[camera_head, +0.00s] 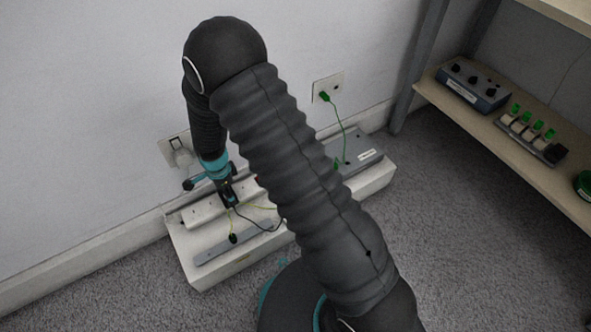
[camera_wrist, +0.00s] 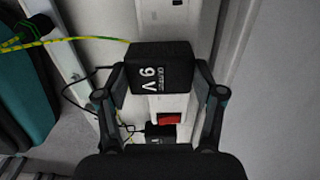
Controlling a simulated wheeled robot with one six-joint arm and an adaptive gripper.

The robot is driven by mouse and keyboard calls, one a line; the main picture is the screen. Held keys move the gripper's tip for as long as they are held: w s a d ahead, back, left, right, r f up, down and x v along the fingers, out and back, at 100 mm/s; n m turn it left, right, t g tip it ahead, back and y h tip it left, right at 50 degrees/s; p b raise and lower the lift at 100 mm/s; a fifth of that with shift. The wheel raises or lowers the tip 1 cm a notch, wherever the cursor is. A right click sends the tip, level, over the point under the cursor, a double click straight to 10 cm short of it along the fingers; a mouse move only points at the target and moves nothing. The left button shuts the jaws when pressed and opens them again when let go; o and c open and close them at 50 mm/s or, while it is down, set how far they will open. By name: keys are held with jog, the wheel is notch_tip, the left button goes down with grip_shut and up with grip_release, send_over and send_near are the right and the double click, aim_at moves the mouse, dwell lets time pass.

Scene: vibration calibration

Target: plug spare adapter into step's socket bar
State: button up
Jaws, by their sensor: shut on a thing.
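My gripper (camera_head: 229,192) is over the left part of the white step (camera_head: 222,272), at the socket bar (camera_head: 199,213). In the wrist view, my gripper (camera_wrist: 164,88) is shut on a black adapter marked 9 V (camera_wrist: 160,68), with one finger on each side. The adapter is over the white socket bar (camera_wrist: 181,20) and hides the part of it beneath. I cannot tell whether it is raised or seated. The bar's red switch (camera_wrist: 170,118) and another black plug (camera_wrist: 160,131) show below it in the wrist view.
A plugged wall outlet (camera_head: 178,146) is behind my gripper. A shelf (camera_head: 440,92) at right holds a knobbed box (camera_head: 473,86) and a loaded socket strip (camera_head: 529,137).

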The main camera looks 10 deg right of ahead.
jog(key=shift+f, duration=0.1)
jog(key=o, duration=1.2)
jog(key=shift+r, duration=0.2)
jog(key=shift+r+p, duration=1.45)
jog(key=shift+r, duration=0.95)
notch_tip(320, 180, up, 12)
